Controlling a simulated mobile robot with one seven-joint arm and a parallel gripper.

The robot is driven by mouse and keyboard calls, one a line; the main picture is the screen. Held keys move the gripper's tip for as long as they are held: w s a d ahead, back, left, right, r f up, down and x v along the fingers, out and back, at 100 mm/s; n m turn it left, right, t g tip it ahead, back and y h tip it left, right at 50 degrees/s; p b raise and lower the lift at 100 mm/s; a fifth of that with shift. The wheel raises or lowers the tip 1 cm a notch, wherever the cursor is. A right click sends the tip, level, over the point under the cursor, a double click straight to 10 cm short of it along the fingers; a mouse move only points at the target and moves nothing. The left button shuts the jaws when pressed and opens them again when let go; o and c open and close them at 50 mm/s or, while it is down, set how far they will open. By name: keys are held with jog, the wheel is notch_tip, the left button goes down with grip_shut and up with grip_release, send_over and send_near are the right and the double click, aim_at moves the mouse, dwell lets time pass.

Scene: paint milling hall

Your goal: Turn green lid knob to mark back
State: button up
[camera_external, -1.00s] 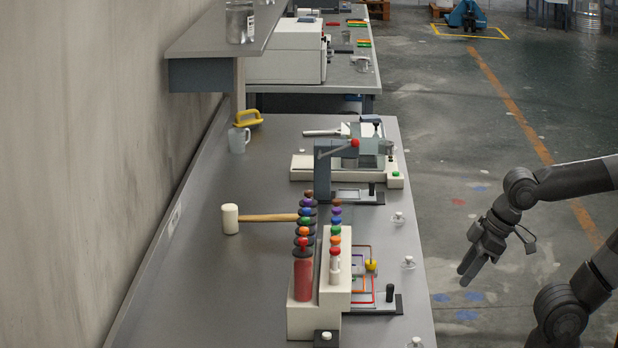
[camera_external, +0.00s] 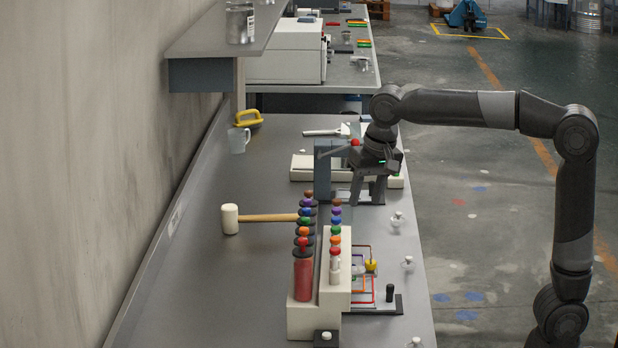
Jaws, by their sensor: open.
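A stepped cream rack (camera_external: 305,322) on the bench holds two rows of colour-knobbed items. In the left row, with dark discs under the knobs, a green knob (camera_external: 305,221) sits between a blue and an orange one. The right row also has a green knob (camera_external: 335,229). I cannot tell which is the lid knob, and no mark can be made out. My gripper (camera_external: 368,198) points down with its fingers apart and empty, beyond the rack and to its right.
A white-headed mallet (camera_external: 231,219) lies left of the rack, its handle reaching toward it. A coloured wire frame with a yellow knob (camera_external: 371,265) is right of the rack. A pale mug (camera_external: 238,140) stands farther back. The bench's left front is clear.

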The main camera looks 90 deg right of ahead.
jog(key=w+d+m+g+h, duration=0.2)
jog(key=w+d+m, duration=0.35)
jog(key=w, duration=0.35)
jog(key=m+g+h, duration=0.1)
jog(key=m, duration=0.3)
send_near(305, 218)
jog(key=shift+n, duration=0.25)
jog(key=x, duration=0.9)
jog(key=shift+d, duration=0.1)
grip_shut()
